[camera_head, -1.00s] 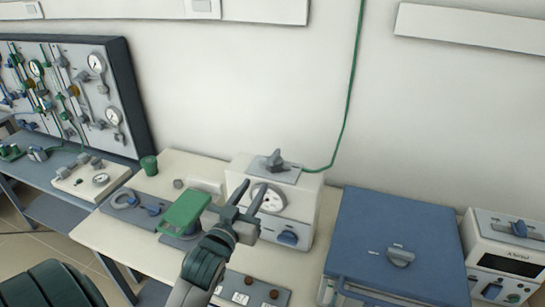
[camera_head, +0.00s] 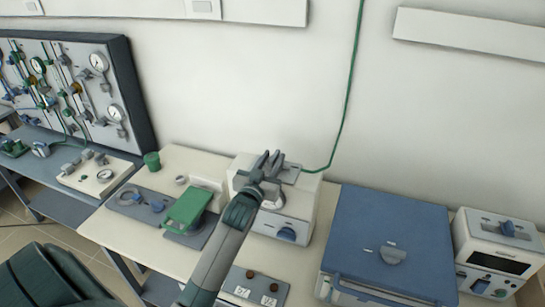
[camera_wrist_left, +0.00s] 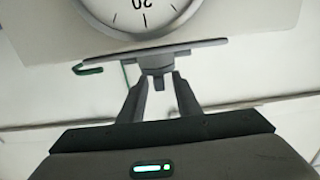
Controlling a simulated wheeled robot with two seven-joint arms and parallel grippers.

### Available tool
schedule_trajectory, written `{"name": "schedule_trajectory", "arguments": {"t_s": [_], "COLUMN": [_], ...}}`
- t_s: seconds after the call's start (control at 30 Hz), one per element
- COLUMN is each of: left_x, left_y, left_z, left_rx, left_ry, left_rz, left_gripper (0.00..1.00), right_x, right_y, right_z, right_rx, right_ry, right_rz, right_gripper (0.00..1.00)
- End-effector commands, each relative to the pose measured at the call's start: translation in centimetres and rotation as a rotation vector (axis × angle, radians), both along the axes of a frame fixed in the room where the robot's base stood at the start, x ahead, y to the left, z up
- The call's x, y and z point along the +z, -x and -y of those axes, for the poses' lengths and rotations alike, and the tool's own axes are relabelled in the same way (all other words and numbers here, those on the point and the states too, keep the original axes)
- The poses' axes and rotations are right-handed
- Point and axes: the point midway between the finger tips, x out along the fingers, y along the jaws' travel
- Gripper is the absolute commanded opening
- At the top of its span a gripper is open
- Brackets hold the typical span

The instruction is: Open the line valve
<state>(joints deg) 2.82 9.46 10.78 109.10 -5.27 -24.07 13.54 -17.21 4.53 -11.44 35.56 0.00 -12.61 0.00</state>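The line valve is a grey handle on a grey plate (camera_head: 290,174) on top of a white box (camera_head: 304,218), with a green hose (camera_head: 346,115) leading from the plate. In the head view my left gripper (camera_head: 267,162) is at the valve and hides most of its handle. In the left wrist view the valve (camera_wrist_left: 157,62) shows under the edge-on plate (camera_wrist_left: 150,51). My left gripper's fingers (camera_wrist_left: 159,80) are apart, with the handle's lower end between or just beyond the tips; contact is unclear. My right gripper is not in view.
The round dial (camera_wrist_left: 140,14) lies close to the valve. A green-topped device (camera_head: 187,207) is left of the box. A blue-topped furnace (camera_head: 390,225) and a white unit (camera_head: 490,226) are to the right. A gauge panel (camera_head: 100,85) stands at the left.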

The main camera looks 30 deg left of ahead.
Motion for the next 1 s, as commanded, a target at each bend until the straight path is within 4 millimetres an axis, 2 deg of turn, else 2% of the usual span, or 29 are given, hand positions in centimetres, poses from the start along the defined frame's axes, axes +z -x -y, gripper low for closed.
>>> {"name": "schedule_trajectory", "arguments": {"t_s": [0.33, 0.37, 0.47, 0.5, 1.0], "left_x": [-0.07, -0.07, -0.06, -0.06, -0.08], "left_y": [-0.25, -0.25, -0.24, -0.24, -0.21], "left_z": [-0.05, -0.05, -0.05, -0.05, -0.14], "left_rx": [0.000, 0.000, 0.000, 0.000, -0.038], "left_ry": [0.000, 0.000, 0.000, 0.000, -0.003], "left_rz": [-0.001, -0.001, -0.001, -0.001, -0.002], "left_gripper": [0.30, 0.26, 0.02, 0.00, 0.00], "right_x": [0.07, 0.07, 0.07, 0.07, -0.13], "right_y": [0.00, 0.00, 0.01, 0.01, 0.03], "right_z": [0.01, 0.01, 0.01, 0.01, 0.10], "right_rx": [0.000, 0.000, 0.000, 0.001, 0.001], "right_ry": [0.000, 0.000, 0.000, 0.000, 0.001], "right_rz": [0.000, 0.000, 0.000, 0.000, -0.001], "right_gripper": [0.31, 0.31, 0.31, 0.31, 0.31]}}
